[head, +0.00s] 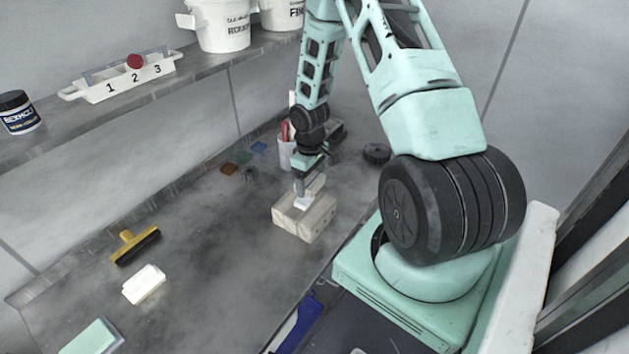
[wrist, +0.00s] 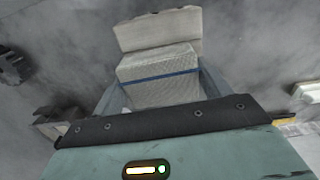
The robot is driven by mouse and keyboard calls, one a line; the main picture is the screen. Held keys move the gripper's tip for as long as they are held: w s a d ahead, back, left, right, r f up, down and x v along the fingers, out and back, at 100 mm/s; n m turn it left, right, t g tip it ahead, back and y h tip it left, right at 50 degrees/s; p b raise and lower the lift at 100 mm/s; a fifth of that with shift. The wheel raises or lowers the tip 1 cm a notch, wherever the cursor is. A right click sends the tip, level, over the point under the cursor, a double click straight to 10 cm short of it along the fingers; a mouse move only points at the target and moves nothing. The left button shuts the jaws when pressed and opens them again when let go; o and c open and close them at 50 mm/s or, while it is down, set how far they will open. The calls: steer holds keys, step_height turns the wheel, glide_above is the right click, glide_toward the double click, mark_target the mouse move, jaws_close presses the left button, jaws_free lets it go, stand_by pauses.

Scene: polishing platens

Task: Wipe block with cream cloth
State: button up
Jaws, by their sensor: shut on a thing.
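A pale grey-beige block (head: 290,219) sits on the grey bench. My gripper (head: 302,190) is directly over it, pointing down. In the wrist view, the gripper (wrist: 158,88) is shut on a folded cream cloth (wrist: 155,66) with a woven texture and a blue stripe. The cloth (head: 302,203) shows in the head view as a small pale patch at the block's top face. It looks to be on or just above that face; I cannot tell if it touches. Part of the block (wrist: 158,30) shows beyond the cloth in the wrist view.
A cup (head: 286,155) with red items stands behind the block, and a black round piece (head: 376,153) lies to its right. A yellow-handled squeegee (head: 135,245) and a white piece (head: 144,284) lie left. A shelf (head: 190,70) runs along the back.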

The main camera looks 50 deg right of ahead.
steer(key=shift+r+p, duration=0.8)
steer(key=shift+r, duration=0.6)
